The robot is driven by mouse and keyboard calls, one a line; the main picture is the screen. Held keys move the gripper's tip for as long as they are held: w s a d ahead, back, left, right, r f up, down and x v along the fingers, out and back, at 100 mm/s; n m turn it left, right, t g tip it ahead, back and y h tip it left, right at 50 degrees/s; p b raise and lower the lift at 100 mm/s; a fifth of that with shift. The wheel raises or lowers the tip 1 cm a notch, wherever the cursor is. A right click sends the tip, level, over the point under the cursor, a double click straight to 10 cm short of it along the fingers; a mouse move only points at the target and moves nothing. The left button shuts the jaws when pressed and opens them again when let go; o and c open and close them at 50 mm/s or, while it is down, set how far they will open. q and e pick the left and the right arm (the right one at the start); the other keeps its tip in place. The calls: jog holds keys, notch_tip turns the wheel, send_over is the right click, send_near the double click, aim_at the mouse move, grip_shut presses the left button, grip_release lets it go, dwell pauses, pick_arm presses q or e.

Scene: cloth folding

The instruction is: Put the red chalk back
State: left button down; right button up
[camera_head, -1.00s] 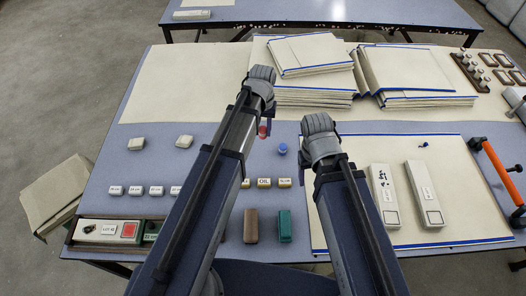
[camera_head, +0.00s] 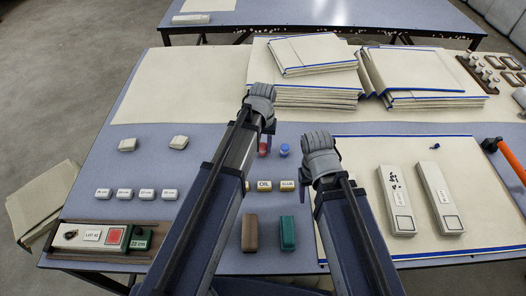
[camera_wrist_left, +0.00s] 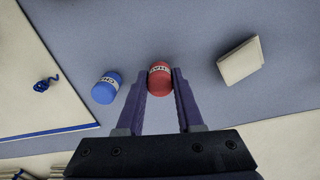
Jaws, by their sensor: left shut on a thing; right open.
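The red chalk (camera_wrist_left: 159,78), a short cylinder with a pale label, is between the two fingers of my left gripper (camera_wrist_left: 160,92) in the left wrist view. The gripper is shut on it. In the head view the red chalk (camera_head: 263,149) shows just below my left gripper (camera_head: 266,128), partly hidden by the arm. I cannot tell whether it touches the table. The blue chalk (camera_wrist_left: 106,88) stands close beside it, apart from the fingers; it also shows in the head view (camera_head: 284,150). My right gripper (camera_head: 321,178) is open to the right of the blue chalk; its fingers are mostly hidden.
A cream block (camera_wrist_left: 240,60) lies near the red chalk in the wrist view. Brown (camera_head: 250,233) and green (camera_head: 288,233) blocks lie near the front edge. Cloth stacks (camera_head: 310,80) fill the back. A cream cloth (camera_head: 380,155) with two long labelled blocks lies right.

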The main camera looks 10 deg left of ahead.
aim_at(263, 145)
pick_arm(q)
jog(key=shift+f, duration=0.25)
pick_arm(e)
jog(key=shift+f, duration=0.2)
pick_arm(q)
jog(key=shift+f, duration=0.2)
pick_arm(e)
jog(key=shift+f, duration=0.25)
pick_arm(q)
jog(key=c, duration=0.5)
grip_release()
jog(key=shift+c, duration=0.2)
pick_arm(e)
jog(key=shift+r, duration=0.1)
pick_arm(q)
jog(key=shift+r, duration=0.2)
pick_arm(e)
jog(key=shift+r, duration=0.15)
